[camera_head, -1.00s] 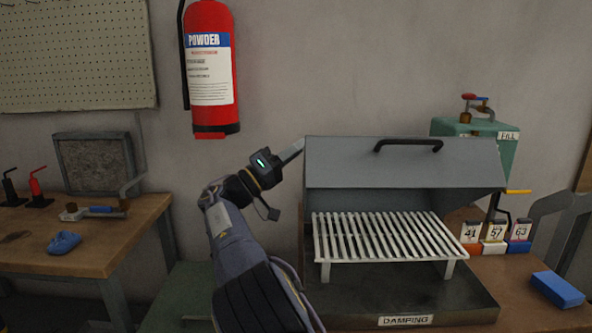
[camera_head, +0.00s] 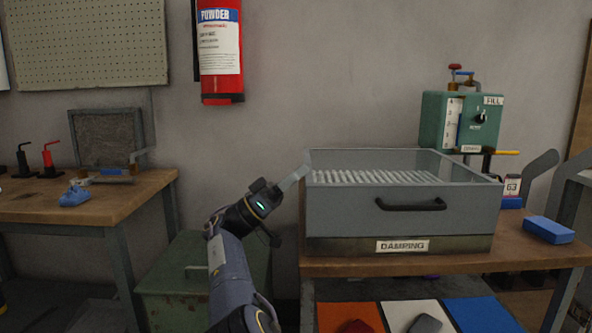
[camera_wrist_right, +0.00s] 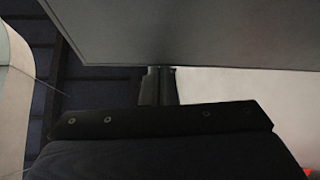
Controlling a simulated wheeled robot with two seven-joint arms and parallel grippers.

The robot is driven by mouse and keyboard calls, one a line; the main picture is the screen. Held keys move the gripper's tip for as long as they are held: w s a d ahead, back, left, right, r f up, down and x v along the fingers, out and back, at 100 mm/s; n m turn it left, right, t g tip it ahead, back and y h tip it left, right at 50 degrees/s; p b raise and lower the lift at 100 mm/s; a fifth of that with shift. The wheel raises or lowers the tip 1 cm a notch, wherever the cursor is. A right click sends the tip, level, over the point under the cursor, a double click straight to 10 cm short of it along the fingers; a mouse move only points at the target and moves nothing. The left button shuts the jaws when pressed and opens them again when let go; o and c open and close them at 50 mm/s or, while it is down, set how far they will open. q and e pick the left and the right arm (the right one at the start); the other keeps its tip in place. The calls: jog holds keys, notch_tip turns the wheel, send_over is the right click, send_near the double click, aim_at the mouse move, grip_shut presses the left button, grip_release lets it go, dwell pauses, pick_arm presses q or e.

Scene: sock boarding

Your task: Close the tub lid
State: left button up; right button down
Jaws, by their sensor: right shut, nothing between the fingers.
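The tub labelled DAMPING (camera_head: 350,245) stands on the right-hand bench. Its grey lid panel (camera_head: 340,212), with a dark handle (camera_head: 410,204), stands upright at the front, just above the label. White slats (camera_head: 370,176) show behind the panel's upper edge. My right gripper (camera_head: 298,174) is shut and empty at the tub's upper left corner. In the right wrist view, its fingers (camera_wrist_right: 158,86) end at the lower edge of a grey panel (camera_wrist_right: 200,30). I cannot tell whether they touch it. My left gripper is out of view.
A green FILL box (camera_head: 440,120) stands behind the tub, and a blue block (camera_head: 549,229) lies right of it. Orange, white and blue panels show below the bench (camera_head: 300,264). A wooden bench (camera_head: 95,215) and green chest (camera_head: 165,300) are at left.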

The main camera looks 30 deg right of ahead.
jog(key=shift+s+a+f, duration=0.1)
jog(key=shift+s+f, duration=0.05)
jog(key=shift+f, duration=0.55)
notch_tip(320, 180, up, 5)
jog(key=p, duration=0.3)
jog(key=w+p+v, duration=0.1)
jog(key=p+v, duration=0.1)
jog(key=v, duration=0.8)
jog(key=shift+w, duration=0.2)
